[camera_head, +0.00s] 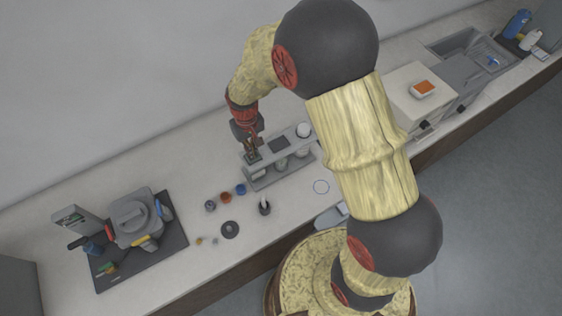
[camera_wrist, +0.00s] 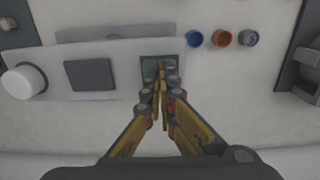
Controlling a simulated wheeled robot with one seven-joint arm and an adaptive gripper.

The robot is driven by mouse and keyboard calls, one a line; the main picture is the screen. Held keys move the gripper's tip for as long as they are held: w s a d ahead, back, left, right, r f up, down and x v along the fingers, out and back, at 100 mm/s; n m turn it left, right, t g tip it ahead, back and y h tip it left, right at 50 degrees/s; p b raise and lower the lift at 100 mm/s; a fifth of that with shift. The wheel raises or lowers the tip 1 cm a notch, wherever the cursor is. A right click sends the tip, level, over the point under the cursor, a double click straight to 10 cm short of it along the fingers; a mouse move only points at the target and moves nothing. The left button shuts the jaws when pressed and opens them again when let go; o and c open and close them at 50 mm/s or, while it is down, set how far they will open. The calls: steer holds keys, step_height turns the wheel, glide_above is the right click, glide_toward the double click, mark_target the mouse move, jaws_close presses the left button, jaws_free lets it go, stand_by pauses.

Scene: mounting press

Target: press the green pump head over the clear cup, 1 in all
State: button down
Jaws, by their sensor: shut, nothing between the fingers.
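The dispenser rack (camera_head: 276,181) stands mid-counter, with several pale cups under its top bar. At the bar's left end in the head view is a dark square with a greenish pump head (camera_wrist: 150,70), mostly covered by my fingers. A pale cup, seemingly the clear cup (camera_head: 258,173), shows below that end. My gripper (camera_wrist: 161,80) is shut and empty, its fingertips over or at the green head; I cannot tell whether they touch it. In the head view my gripper (camera_head: 253,148) points down at that end of the rack.
The bar also holds a plain dark square (camera_wrist: 90,74) and a white round head (camera_wrist: 22,82). Small blue (camera_wrist: 194,39), orange (camera_wrist: 221,38) and purple-grey (camera_wrist: 248,38) pots stand beside the rack. A grey machine (camera_head: 135,218) on a dark mat stands at left.

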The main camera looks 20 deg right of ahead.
steer(key=shift+r+p, duration=0.8)
steer(key=shift+r, duration=0.7)
step_height(320, 180, up, 6)
steer(key=p, duration=0.3)
steer(key=shift+p, duration=0.35)
steer(key=s+d+r+m+t+b, duration=0.1)
steer(key=s+d+r+b, duration=0.3)
steer(key=s+b, duration=0.5)
steer(key=s+d+r+m+t+b, duration=0.1)
steer(key=s+d+r+t+b, duration=0.2)
steer(key=s+d+b, duration=0.3)
steer(key=s+t+b, duration=0.1)
steer(key=s+b, duration=0.3)
steer(key=s, duration=0.2)
steer(key=shift+s+d+r+t, duration=0.15)
steer(key=shift+s+r+t, duration=0.1)
steer(key=shift+r+t, duration=0.1)
